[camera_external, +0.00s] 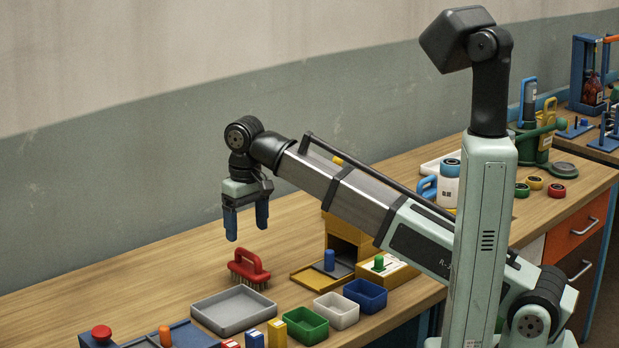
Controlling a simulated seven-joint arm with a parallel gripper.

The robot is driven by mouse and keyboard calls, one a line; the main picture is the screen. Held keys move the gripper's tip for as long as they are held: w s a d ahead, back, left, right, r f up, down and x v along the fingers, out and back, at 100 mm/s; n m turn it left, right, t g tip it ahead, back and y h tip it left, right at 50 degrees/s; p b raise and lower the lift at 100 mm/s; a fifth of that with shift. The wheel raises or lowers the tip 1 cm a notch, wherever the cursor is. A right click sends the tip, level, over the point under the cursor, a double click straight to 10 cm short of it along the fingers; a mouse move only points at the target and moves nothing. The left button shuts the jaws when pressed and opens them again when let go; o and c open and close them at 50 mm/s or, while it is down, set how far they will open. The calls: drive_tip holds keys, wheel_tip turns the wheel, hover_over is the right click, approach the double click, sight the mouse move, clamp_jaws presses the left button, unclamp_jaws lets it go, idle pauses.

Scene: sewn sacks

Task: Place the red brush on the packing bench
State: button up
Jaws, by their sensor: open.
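The red brush (249,267) stands upright on the wooden packing bench (130,283), its handle up and its bristles down. It is just behind the grey tray. My gripper (246,222) hangs above the brush with its two blue fingers pointing down. The fingers are spread apart and hold nothing. The fingertips look a little higher than the brush handle, with a gap between them and it.
The shallow grey tray (234,309) lies in front of the brush. Green (305,327), white (336,311) and blue (365,295) bins stand to its right. A yellow box (345,245) stands under my arm. A red-button box (101,335) is front left. The bench's left part is clear.

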sight(252, 269)
drive_tip(key=s+d+f+t+y, duration=0.1)
drive_tip(key=s+d+t+y, duration=0.1)
drive_tip(key=s+d, duration=0.35)
drive_tip(key=shift+t+y, duration=0.5)
drive_tip(key=shift+t, duration=0.1)
drive_tip(key=w+a+f, duration=0.1)
drive_tip(key=f, duration=0.1)
drive_tip(key=w+a+f, duration=0.1)
drive_tip(key=w+f, duration=0.1)
drive_tip(key=f, duration=0.1)
drive_tip(key=w+a+f, duration=0.1)
drive_tip(key=w+f, duration=0.1)
drive_tip(key=shift+w+a+f, duration=0.1)
drive_tip(key=shift+w+f, duration=0.15)
drive_tip(key=shift+f, duration=0.05)
drive_tip(key=shift+w+a+f, duration=0.3)
drive_tip(key=shift+f, duration=0.25)
drive_tip(key=shift+w+a+f, duration=0.25)
drive_tip(key=shift+w+f, duration=0.05)
drive_tip(key=shift+f, duration=0.25)
drive_tip(key=shift+w+a+f, duration=0.3)
drive_tip(key=shift+f, duration=0.25)
drive_tip(key=shift+w+a+f, duration=0.15)
drive_tip(key=shift+f, duration=0.45)
